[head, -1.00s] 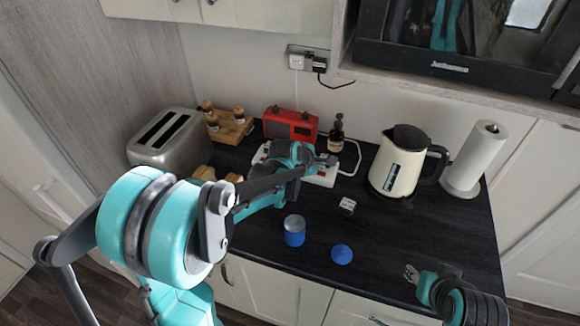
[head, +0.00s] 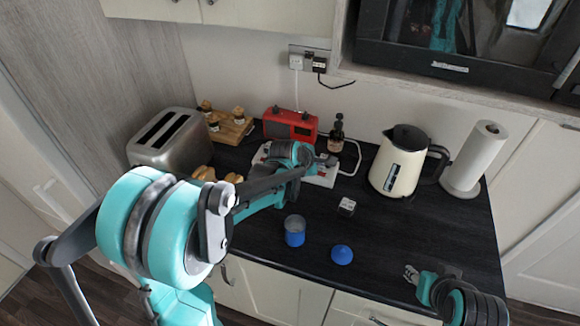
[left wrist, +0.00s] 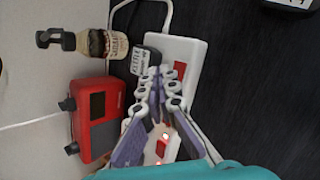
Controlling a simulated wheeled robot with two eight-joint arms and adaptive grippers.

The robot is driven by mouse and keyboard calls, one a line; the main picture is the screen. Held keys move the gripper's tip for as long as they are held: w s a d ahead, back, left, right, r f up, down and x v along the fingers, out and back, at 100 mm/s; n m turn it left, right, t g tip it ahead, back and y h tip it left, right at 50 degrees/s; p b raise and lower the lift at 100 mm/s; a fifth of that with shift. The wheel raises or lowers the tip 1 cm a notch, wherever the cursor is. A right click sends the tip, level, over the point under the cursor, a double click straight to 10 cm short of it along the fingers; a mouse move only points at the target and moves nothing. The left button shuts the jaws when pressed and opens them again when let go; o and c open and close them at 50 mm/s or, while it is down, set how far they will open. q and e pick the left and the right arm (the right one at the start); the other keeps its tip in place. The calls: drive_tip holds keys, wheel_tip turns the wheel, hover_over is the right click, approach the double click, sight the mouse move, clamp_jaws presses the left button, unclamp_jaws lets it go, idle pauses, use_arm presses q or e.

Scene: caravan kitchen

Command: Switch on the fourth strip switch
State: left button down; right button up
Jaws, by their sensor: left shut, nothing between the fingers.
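The white power strip (head: 324,180) lies on the dark worktop in front of the red radio, partly hidden by my left arm. In the left wrist view the strip (left wrist: 188,48) runs beneath my fingers. A red switch (left wrist: 180,69) shows beside the fingertips, and another red switch (left wrist: 161,148) with a small light by it shows lower down. A black plug with a kettle label (left wrist: 144,62) sits by the strip's upper part. My left gripper (head: 326,161) is shut and empty over the strip; its fingertips (left wrist: 160,74) hide part of it. Contact cannot be told. My right gripper (head: 411,274) is at the front right.
The red radio (head: 290,124) and a dark bottle (head: 336,136) stand behind the strip. A toaster (head: 172,142) is at left, a cream kettle (head: 396,170) and paper roll (head: 475,160) at right. A blue canister (head: 295,238), blue lid (head: 342,254) and small box (head: 347,206) lie in front.

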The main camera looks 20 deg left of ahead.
sight(321, 175)
use_arm(q)
drive_tip(key=shift+f, duration=0.35)
drive_tip(key=shift+a+f+b, duration=0.1)
drive_tip(key=shift+f+b, duration=0.2)
drive_tip(key=shift+b, duration=0.15)
drive_tip(key=shift+r, duration=0.15)
idle(0.4)
drive_tip(key=shift+r+p, duration=0.65)
drive_tip(key=shift+r, duration=0.05)
wheel_tip(321, 175, up, 7)
drive_tip(key=d+p, duration=0.1)
drive_tip(key=p, duration=0.4)
